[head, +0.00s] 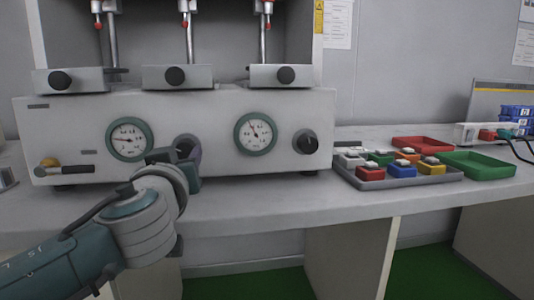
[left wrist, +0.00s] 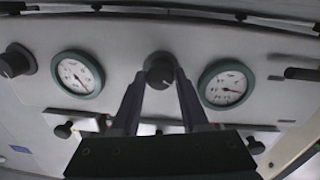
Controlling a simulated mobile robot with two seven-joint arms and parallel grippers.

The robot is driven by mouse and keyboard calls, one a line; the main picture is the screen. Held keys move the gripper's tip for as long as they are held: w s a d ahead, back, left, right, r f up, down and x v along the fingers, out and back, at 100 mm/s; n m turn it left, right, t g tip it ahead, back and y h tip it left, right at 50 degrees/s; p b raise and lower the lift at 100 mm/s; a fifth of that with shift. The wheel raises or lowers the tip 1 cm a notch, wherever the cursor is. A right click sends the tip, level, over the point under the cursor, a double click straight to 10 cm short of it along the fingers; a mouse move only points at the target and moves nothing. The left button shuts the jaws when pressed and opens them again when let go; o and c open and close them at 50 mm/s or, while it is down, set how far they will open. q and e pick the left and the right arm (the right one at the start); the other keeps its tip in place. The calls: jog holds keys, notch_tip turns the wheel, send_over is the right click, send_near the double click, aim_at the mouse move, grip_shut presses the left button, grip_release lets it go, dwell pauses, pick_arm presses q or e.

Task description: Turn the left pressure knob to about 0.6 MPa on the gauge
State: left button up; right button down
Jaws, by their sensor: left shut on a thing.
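The left pressure knob (head: 195,146) is dark and round, on the pale machine front, partly hidden behind my left gripper (head: 184,157) in the head view. In the left wrist view, which looks upside down, this knob (left wrist: 160,70) sits between the fingertips of my left gripper (left wrist: 161,82), which are shut on it. The left gauge (head: 129,138) has a teal rim and white face; its needle points roughly left. It also shows in the left wrist view (left wrist: 225,85), needle pointing right. Its numerals are too small to read surely. My right gripper is not in view.
The right gauge (head: 255,133) and right knob (head: 306,142) are on the same panel. A yellow-tipped lever (head: 48,164) is at the lower left. A grey tray (head: 405,181) with coloured blocks, a red tray (head: 421,145) and a green tray (head: 478,165) are at the right.

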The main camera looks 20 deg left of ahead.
pick_arm(q)
grip_shut()
jog(key=shift+m, duration=0.3)
jog(key=m, duration=0.4)
jog(key=shift+r, duration=0.15)
jog(key=m+p, duration=0.1)
jog(key=m, duration=0.5)
jog(key=shift+r+g+p, duration=0.1)
jog(key=shift+g+p, duration=0.2)
jog(key=shift+g, duration=0.1)
jog(key=m+p, duration=0.1)
jog(key=m, duration=0.3)
jog(key=shift+y, duration=0.3)
jog(key=m+p, duration=0.1)
jog(key=m, duration=0.2)
jog(key=shift+r, duration=0.1)
jog(key=m+p, duration=0.1)
jog(key=m, duration=0.4)
jog(key=shift+m, duration=0.3)
